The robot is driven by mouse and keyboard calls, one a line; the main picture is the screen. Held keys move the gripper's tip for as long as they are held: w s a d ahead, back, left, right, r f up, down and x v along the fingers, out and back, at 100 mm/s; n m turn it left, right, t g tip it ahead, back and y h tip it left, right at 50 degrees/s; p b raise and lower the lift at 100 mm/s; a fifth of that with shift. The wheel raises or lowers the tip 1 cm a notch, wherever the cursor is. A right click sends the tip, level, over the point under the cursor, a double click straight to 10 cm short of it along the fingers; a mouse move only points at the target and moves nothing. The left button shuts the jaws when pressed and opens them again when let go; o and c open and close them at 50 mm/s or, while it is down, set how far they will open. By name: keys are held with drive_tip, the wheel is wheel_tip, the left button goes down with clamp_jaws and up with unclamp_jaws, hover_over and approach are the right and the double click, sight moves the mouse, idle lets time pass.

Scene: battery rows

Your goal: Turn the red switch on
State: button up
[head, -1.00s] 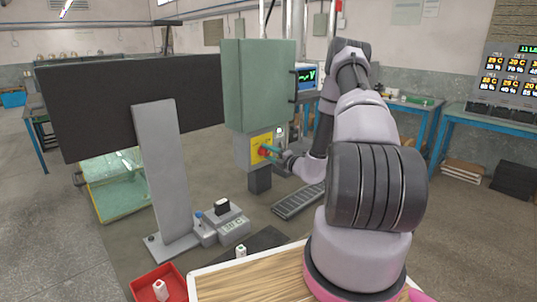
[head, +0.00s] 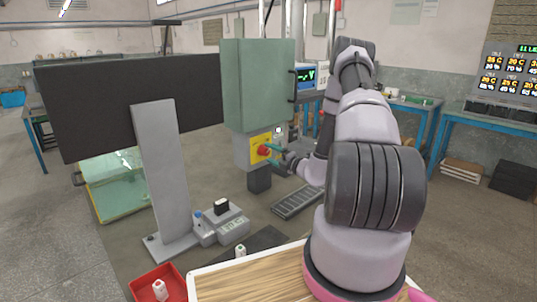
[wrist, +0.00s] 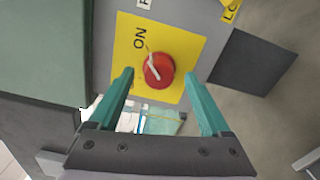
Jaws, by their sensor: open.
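The red switch (wrist: 158,69) is a round knob with a pale bar across it, on a yellow plate (wrist: 125,55). In the wrist view the bar's upper end points up and slightly left, close to the printed ON. In the head view the red switch (head: 263,151) shows small on the front of a grey box below the green cabinet. My gripper (wrist: 159,75) is open. Its teal fingers stand on either side of the knob, with visible gaps to both. In the head view my gripper (head: 274,153) is right beside the switch.
The green cabinet (head: 258,85) hangs directly above the switch box. A large dark panel (head: 90,105) on a grey post stands to the left. A red tray (head: 145,285) and a wooden-topped table (head: 235,283) are in front. A grey slatted strip (head: 298,202) lies below my arm.

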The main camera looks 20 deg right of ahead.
drive_tip(key=v, duration=0.9)
drive_tip(key=shift+r, duration=0.1)
drive_tip(key=s+a+r+n+g+y, duration=0.3)
drive_tip(key=a+r+n+g+y, duration=0.15)
drive_tip(key=a+r+n, duration=0.4)
drive_tip(key=s+a+r+n+g+y, duration=0.3)
drive_tip(key=a+r+n+g, duration=0.3)
drive_tip(key=a+r+n, duration=0.3)
drive_tip(key=s+a+r+n+g+h, duration=0.4)
drive_tip(key=s+r+n, duration=0.4)
drive_tip(key=n, duration=0.4)
drive_tip(key=s+d+r+n+t+h, duration=0.2)
drive_tip(key=s+d+r+n+h, duration=0.1)
drive_tip(key=s+r+n+h, duration=0.1)
drive_tip(key=s+d+r+n+t+h, duration=0.2)
drive_tip(key=s+r+n, duration=0.4)
drive_tip(key=s+n, duration=0.3)
drive_tip(key=shift+s+d+r+n+t+h, duration=0.25)
drive_tip(key=shift+d+n+t+h, duration=0.25)
drive_tip(key=shift+h, duration=0.65)
drive_tip(key=shift+a, duration=0.1)
